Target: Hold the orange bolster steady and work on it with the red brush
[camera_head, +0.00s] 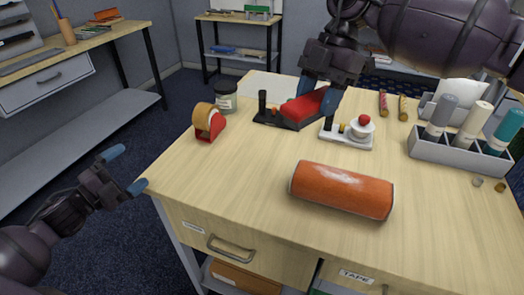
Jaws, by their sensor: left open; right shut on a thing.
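The orange bolster (342,189) lies on its side near the front of the wooden table (240,170), tilted slightly down to the right. My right gripper (320,98) is shut on the red brush (300,112) at the back middle of the table, behind the bolster. The brush is low over a black stand; whether it still touches the stand cannot be told. My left gripper (127,170) is open and empty, off the table's left edge, well to the left of the bolster. Nothing touches the bolster.
A white stand (345,140) with a red-topped knob is behind the bolster. A grey caddy (455,155) with bottles stands at right. The table left of the bolster is clear.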

